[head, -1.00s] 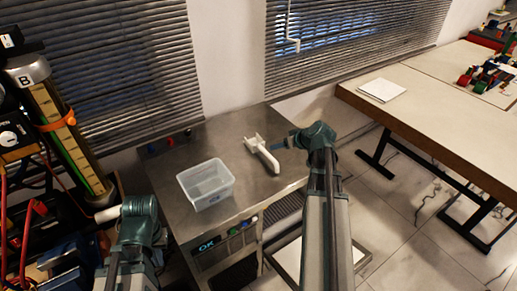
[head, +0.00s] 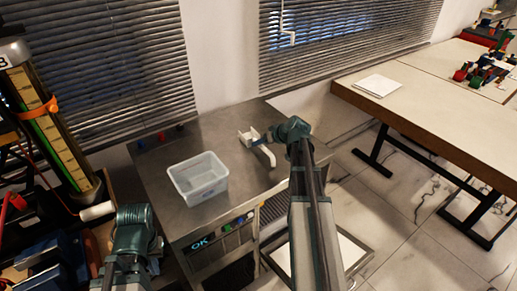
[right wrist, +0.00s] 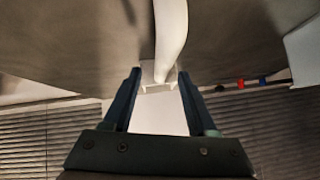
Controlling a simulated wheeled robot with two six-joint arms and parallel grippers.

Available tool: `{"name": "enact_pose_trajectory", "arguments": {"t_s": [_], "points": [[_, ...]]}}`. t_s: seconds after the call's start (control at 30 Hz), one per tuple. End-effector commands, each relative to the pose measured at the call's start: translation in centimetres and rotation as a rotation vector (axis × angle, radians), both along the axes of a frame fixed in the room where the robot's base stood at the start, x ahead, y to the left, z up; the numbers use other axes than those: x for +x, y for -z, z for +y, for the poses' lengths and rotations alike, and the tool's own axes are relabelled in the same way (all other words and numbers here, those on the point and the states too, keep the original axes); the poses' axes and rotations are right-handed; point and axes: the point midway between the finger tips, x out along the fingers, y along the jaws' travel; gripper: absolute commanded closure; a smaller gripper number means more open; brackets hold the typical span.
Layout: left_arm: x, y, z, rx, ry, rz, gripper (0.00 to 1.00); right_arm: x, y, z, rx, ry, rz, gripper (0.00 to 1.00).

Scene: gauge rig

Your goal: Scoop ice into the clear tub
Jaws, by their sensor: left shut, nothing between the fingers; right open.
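The clear tub (head: 199,182) stands upright on the steel counter; I see no ice in it. A corner of it shows at the right wrist view's edge (right wrist: 303,48). A white scoop (head: 266,155) lies to its right, handle toward the front. My right gripper (head: 259,139) is over the scoop, with its arm crossing from below. In the right wrist view it is open (right wrist: 160,74), and the scoop's white handle (right wrist: 171,30) runs in line with the gap between the fingers. My left gripper (head: 133,222) is low at the left, shut and empty, its fingers hard to make out.
Instruments and a tall striped column (head: 48,120) crowd the left. A worktable (head: 430,105) stands at the right. A pale framed panel (head: 350,257) lies low beside the counter.

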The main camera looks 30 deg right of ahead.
Motion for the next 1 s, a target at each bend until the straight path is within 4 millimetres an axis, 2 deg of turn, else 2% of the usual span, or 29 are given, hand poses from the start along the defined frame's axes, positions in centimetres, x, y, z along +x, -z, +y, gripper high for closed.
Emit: {"name": "enact_pose_trajectory", "arguments": {"t_s": [0.03, 0.2, 0.47, 0.57, 0.8, 1.0], "points": [[0.0, 0.9, 0.0, 0.0, 0.0, 0.0, 1.0, 0.8, 0.9, 0.1, -0.001, -0.002, 0.0, 0.42], [0.0, 2.6, 0.0, 0.0, 0.0, 0.0, 1.0, 2.6, 2.6, 0.4, -0.001, -0.001, 0.0, 0.42], [0.0, 2.5, 0.0, 0.0, 0.0, 0.0, 1.0, 2.8, 2.5, 0.6, -0.001, 0.0, 0.0, 0.42], [0.0, 2.5, 0.0, 0.0, 0.0, 0.0, 1.0, 2.8, 2.5, 0.6, -0.001, 0.0, 0.0, 0.56], [0.0, 2.5, 0.0, 0.0, 0.0, 0.0, 1.0, 2.8, 2.5, 0.6, -0.001, -0.001, 0.0, 0.99], [0.0, 2.5, 0.0, 0.0, 0.0, 0.0, 1.0, 2.8, 2.5, 0.6, -0.001, -0.001, 0.0, 1.0]]}}
